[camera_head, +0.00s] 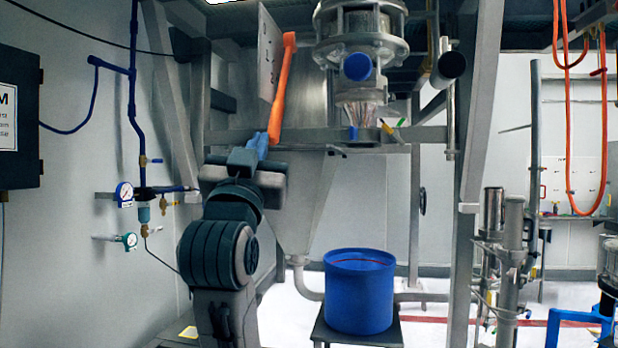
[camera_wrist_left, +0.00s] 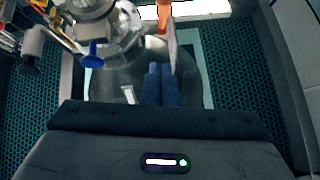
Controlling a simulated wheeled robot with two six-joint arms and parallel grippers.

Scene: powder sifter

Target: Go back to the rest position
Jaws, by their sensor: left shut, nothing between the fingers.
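My left gripper (camera_head: 262,137) is raised in front of the frame, with its two blue fingers pointing up. In the left wrist view its fingers (camera_wrist_left: 161,70) are together with nothing between them. An orange long-handled tool (camera_head: 284,85) stands upright against a grey plate (camera_head: 268,52), just above and beside the fingertips. Its orange part also shows at the top of the left wrist view (camera_wrist_left: 163,14). From these views I cannot tell whether the fingertips touch it, but they are not closed on it. My right gripper is not in view.
The metal sifter (camera_head: 362,25) with a blue cap (camera_head: 358,67) hangs right of the tool. A blue bucket (camera_head: 359,300) stands on a dark stand (camera_head: 357,338) below. A wall box (camera_head: 18,118) and gauges (camera_head: 124,193) are at left. Steel posts (camera_head: 478,110) stand at right.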

